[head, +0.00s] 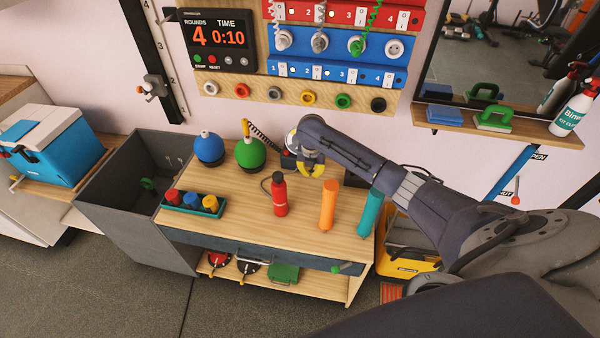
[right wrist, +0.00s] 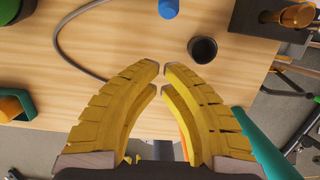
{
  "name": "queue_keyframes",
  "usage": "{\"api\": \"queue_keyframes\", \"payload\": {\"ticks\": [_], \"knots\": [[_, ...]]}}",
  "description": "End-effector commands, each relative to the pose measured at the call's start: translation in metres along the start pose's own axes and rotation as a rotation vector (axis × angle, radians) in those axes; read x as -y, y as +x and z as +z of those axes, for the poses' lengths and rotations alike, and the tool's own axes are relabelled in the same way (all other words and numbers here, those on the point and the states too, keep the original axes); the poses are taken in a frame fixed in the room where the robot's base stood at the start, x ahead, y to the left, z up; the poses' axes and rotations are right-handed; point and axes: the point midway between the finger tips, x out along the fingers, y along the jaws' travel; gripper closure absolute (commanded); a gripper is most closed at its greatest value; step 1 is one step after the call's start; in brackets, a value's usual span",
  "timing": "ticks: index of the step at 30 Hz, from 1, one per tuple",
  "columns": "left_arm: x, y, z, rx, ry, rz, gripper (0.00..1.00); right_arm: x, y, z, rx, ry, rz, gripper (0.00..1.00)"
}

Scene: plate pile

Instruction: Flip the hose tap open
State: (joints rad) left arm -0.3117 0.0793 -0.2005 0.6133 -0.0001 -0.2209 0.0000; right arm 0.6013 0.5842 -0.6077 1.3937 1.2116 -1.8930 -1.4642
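A lever with a red ball end (head: 516,198) sits on the wall at the right in the head view, near a blue pipe (head: 508,176) with partly hidden lettering that seems to read OPEN and SHUT. I take this to be the hose tap; its exact position is hard to judge. My right gripper (head: 312,170) is over the back of the wooden bench, well to the left of the lever. In the right wrist view its yellow fingers (right wrist: 160,68) nearly meet at the tips, with nothing between them. The tap is not recognisable there. My left gripper is not in view.
The bench (head: 245,220) holds a red bottle (head: 279,195), an orange cylinder (head: 328,205), a teal cylinder (head: 370,213) and two bulbs. A dark cup (right wrist: 202,50) shows in the wrist view. A shelf (head: 470,125) with a spray bottle (head: 577,108) is above the lever.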

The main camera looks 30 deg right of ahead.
Motion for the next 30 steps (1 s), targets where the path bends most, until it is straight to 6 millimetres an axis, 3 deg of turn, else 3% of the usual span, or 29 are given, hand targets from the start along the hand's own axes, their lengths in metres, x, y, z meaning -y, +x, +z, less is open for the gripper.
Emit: {"api": "queue_keyframes", "payload": {"ticks": [10, 20, 30], "knots": [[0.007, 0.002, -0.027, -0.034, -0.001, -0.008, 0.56, 0.0, 0.049, -0.002, -0.002, -0.005, -0.003, 1.0], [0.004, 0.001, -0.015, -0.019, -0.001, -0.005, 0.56, -0.001, 0.098, -0.001, 0.0, -0.005, -0.001, 1.0], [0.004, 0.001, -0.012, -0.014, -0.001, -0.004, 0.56, -0.001, 0.075, 0.027, 0.003, -0.006, 0.001, 1.0]]}}
